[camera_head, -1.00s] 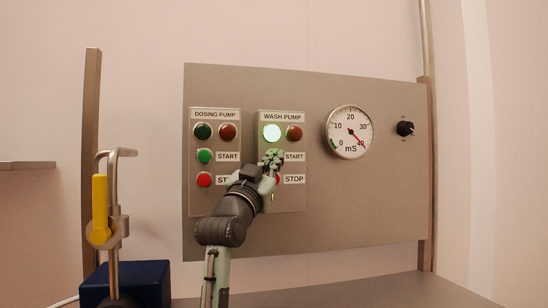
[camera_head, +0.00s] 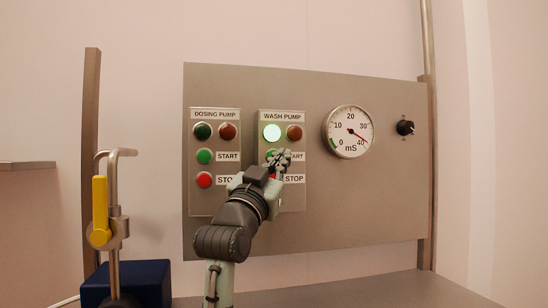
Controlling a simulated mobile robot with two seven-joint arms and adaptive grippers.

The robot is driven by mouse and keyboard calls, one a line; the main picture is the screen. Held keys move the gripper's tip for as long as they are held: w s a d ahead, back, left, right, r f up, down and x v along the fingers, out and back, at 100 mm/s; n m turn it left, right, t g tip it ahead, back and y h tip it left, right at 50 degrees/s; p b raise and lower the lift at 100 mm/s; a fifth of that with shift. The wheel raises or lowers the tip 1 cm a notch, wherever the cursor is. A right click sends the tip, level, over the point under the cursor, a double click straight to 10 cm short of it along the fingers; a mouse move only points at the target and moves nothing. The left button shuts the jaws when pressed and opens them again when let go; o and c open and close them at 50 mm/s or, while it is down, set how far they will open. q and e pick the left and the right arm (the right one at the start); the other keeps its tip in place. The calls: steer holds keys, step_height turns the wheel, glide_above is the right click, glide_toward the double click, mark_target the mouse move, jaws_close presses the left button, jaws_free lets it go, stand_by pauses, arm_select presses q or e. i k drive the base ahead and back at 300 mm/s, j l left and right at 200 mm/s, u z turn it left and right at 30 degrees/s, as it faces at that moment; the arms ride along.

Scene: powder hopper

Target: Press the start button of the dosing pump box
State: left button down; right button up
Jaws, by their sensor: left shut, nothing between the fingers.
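The dosing pump box (camera_head: 214,199) is on the left of the grey panel. Its green start button (camera_head: 204,156) is uncovered, with the red stop button (camera_head: 204,180) below it. The two lamps at its top, green and red, look dark. My left gripper (camera_head: 281,158) is shut and empty. It is in front of the wash pump box (camera_head: 297,203), right of the dosing pump box, and partly covers that box's start button and START label. Whether it touches the wash pump box I cannot tell. My right gripper is not in view.
The wash pump's green lamp (camera_head: 271,132) is lit. A round mS gauge (camera_head: 348,131) and a black knob (camera_head: 405,128) are on the panel's right. A pipe with a yellow-handled valve (camera_head: 100,209) and a blue block (camera_head: 143,280) stand at the lower left.

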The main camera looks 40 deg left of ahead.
mark_target(203, 156)
steer(key=k+l, duration=0.15)
steer(key=k, duration=0.35)
steer(key=k+l, duration=0.15)
steer(key=k, duration=0.35)
